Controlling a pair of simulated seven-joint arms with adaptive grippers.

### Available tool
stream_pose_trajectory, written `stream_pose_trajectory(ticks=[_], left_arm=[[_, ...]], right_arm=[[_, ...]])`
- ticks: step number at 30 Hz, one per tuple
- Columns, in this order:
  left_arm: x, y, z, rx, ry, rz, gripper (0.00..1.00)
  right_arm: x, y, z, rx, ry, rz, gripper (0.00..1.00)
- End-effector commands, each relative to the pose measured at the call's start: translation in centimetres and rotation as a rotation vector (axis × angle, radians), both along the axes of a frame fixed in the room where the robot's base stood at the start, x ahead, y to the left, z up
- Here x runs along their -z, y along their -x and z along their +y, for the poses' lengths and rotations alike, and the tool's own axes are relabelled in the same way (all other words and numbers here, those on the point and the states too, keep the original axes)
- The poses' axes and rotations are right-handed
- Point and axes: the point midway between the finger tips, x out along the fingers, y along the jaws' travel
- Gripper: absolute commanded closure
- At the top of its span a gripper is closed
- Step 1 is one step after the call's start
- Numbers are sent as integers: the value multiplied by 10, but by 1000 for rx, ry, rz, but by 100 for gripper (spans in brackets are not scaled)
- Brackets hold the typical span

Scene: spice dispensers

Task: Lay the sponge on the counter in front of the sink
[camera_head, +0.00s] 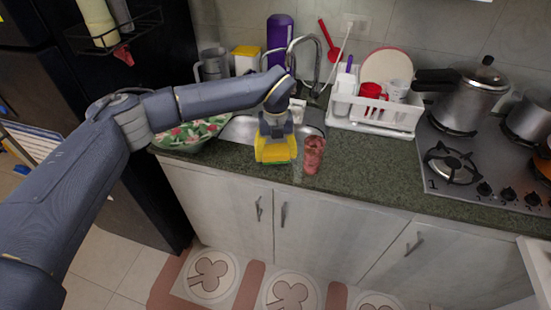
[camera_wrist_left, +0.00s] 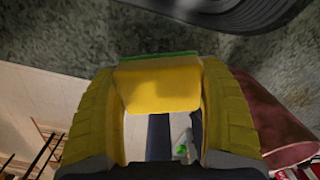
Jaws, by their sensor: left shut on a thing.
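The sponge (camera_wrist_left: 158,88), yellow with a green layer, is held between the two yellow fingers of my left gripper (camera_wrist_left: 155,110) in the left wrist view. In the head view my left gripper (camera_head: 276,146) points down at the counter's front strip, just in front of the sink (camera_head: 240,130). The sponge shows there as a yellow-green edge (camera_head: 276,161) at the fingertips. I cannot tell whether it touches the dark green speckled counter (camera_head: 365,165). The arm and gripper hide part of the sink. My right gripper is not in view.
A reddish tumbler (camera_head: 314,156) stands close to the right of the gripper. A patterned bowl (camera_head: 190,134) is to the left. A white dish rack (camera_head: 375,110) and the stove (camera_head: 485,165) are to the right. The counter between tumbler and stove is clear.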

Motion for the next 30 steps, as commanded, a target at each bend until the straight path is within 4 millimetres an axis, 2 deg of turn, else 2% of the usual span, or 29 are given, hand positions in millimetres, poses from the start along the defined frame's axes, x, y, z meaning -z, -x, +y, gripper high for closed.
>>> stream_pose_trajectory(ticks=[3, 6, 19, 20, 21, 26, 30], left_arm=[[17, 1, 0, -1, 0, 4, 52], [25, 0, 0, -1, 0, 1, 52], [30, 0, 0, 0, 0, 0, 52], [30, 0, 0, 0, 0, 0, 23], [30, 0, 0, 0, 0, 0, 19], [30, 0, 0, 0, 0, 0, 1], [30, 0, 0, 0, 0, 0, 1]], right_arm=[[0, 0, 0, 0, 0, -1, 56], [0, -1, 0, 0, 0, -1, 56], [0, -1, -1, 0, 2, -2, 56], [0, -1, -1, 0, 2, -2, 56], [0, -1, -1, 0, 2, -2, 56], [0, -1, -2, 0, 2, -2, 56], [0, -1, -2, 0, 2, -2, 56]])
